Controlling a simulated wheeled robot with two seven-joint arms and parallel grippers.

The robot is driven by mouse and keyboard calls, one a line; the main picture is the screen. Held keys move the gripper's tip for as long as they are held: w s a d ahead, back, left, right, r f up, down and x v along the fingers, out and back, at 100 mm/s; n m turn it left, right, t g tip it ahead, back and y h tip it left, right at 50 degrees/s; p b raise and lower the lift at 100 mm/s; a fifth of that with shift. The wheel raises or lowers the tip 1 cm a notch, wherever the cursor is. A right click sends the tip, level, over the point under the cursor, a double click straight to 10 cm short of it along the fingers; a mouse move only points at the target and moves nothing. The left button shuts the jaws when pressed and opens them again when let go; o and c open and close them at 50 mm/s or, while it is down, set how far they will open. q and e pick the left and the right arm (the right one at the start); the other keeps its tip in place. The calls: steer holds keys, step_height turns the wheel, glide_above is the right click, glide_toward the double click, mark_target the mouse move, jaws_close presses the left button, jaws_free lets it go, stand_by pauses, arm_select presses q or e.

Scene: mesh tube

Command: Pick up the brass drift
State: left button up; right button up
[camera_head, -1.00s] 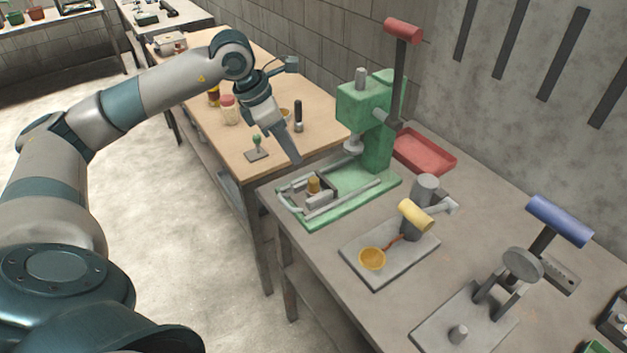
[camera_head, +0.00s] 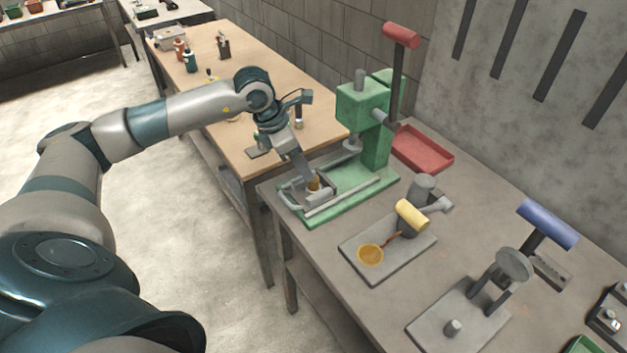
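The brass drift (camera_head: 314,183), a short brass-coloured cylinder, stands among grey blocks on the base of the green press (camera_head: 365,125). My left gripper (camera_head: 308,177) points down at it from above and from the left. The fingertips overlap the drift in the camera_head view and hide part of it. I cannot tell whether the fingers touch it or how far apart they are. My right gripper is not in view.
The press's red-handled lever (camera_head: 401,36) rises behind and right of my gripper. A red tray (camera_head: 423,149) lies behind the press. A yellow-handled tool (camera_head: 412,216) and a blue-handled press (camera_head: 548,224) stand to the right. A wooden bench (camera_head: 255,75) is behind.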

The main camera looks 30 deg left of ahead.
mark_target(314, 182)
arm_select(q)
steer(key=shift+w+d+f+p, duration=0.1)
steer(key=shift+d+f+p, duration=0.15)
steer(key=shift+p, duration=0.1)
steer(key=p+x, duration=0.1)
steer(key=x, duration=0.2)
steer(key=shift+w+f+p, duration=0.15)
steer(key=shift+f+p, duration=0.15)
steer(key=shift+f, duration=0.05)
jaws_close()
